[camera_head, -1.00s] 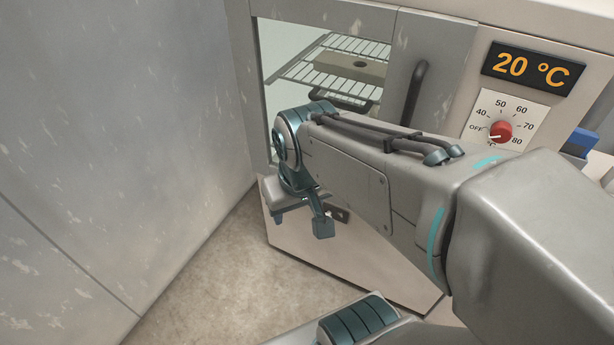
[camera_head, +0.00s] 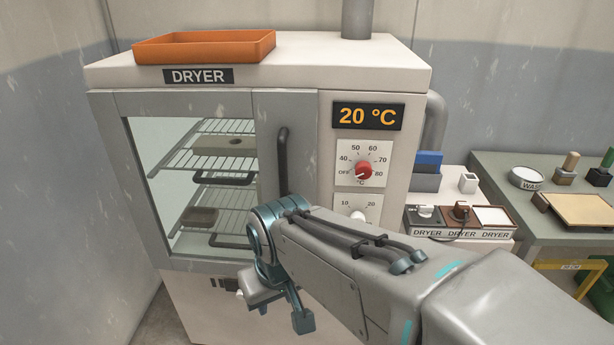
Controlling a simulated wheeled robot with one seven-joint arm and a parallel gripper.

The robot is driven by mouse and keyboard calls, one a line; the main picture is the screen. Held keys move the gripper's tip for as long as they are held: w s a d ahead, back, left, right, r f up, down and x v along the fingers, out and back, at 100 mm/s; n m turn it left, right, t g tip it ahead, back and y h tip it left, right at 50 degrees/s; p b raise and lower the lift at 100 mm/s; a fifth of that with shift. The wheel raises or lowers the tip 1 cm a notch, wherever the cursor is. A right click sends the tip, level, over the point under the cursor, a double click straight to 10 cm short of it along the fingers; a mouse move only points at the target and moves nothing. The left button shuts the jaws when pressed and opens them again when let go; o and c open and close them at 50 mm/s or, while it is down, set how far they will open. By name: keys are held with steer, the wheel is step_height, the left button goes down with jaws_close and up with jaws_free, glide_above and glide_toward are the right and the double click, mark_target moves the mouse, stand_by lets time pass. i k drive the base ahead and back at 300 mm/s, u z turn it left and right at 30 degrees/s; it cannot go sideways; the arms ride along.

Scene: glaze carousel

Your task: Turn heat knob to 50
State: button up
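The red heat knob (camera_head: 363,171) sits on a white dial plate on the dryer's front, marked OFF and 40 to 80 with °C below. Its pale pointer appears to face the OFF side. The display (camera_head: 368,116) above it reads 20 °C. My gripper (camera_head: 283,306) is at the far end of my arm, low in front of the dryer door, to the left of and below the knob and apart from it. Its fingers are not clear enough to tell open from shut.
The dryer door (camera_head: 185,103) is closed, with a dark vertical handle (camera_head: 283,160) left of the knob. A second, white knob (camera_head: 358,216) is partly hidden by my arm. An orange tray (camera_head: 205,46) lies on top. A side table (camera_head: 470,250) and green-topped bench (camera_head: 500,163) stand right.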

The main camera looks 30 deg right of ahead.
mark_target(363, 171)
steer(key=z, duration=0.6)
steer(key=k, duration=1.65)
steer(key=z, duration=1.15)
steer(key=i, duration=1.05)
steer(key=u, duration=2.3)
